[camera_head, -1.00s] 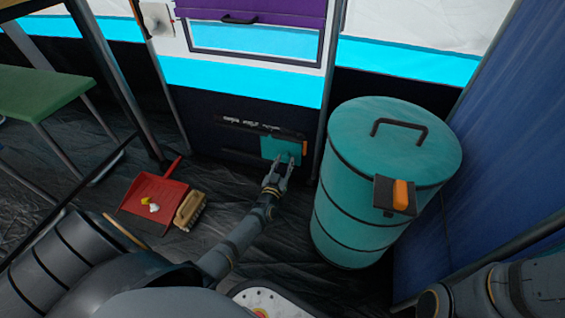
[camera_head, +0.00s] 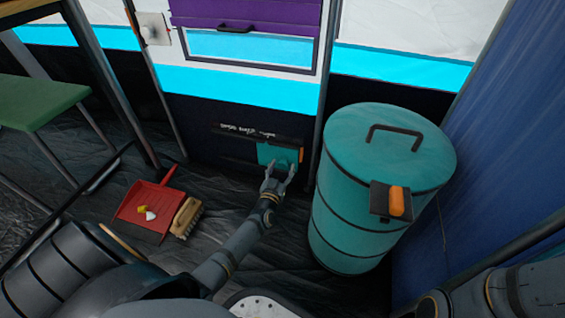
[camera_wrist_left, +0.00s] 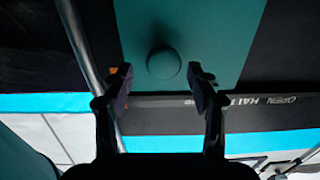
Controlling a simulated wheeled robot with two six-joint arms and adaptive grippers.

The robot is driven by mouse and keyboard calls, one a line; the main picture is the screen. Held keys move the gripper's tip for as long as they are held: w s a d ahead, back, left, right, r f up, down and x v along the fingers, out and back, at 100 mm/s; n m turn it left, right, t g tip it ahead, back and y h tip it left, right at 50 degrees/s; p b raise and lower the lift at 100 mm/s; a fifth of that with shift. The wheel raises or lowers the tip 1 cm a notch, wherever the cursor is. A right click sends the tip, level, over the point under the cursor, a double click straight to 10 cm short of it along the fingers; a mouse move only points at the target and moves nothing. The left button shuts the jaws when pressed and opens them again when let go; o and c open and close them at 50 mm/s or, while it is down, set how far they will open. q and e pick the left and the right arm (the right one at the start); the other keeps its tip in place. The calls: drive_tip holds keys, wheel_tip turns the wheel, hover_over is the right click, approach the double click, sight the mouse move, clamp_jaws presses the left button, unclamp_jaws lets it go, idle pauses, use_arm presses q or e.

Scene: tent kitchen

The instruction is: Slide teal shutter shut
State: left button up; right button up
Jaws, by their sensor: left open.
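The teal shutter (camera_head: 267,151) is a small panel low on the dark wall, at the right end of a dark rail with white lettering (camera_head: 240,130). In the left wrist view the shutter (camera_wrist_left: 215,35) fills the upper middle and carries a round teal knob (camera_wrist_left: 163,63). My left gripper (camera_head: 278,172) is in front of the shutter. Its fingers are open and empty. In the left wrist view the fingertips (camera_wrist_left: 160,75) appear on either side of the knob's lower part; I cannot tell how far away it is. My right gripper is out of view.
A large teal bin (camera_head: 345,225) with a black handle stands right of the shutter, near my left gripper. A red dustpan (camera_head: 135,205) and a brush (camera_head: 187,217) lie on the floor to the left. A green bench (camera_head: 40,100) stands further left. A purple shutter (camera_head: 275,15) is above.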

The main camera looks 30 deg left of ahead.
use_arm(q)
wheel_tip(320, 180, up, 9)
drive_tip(key=shift+d+f, duration=0.1)
idle(0.3)
idle(0.5)
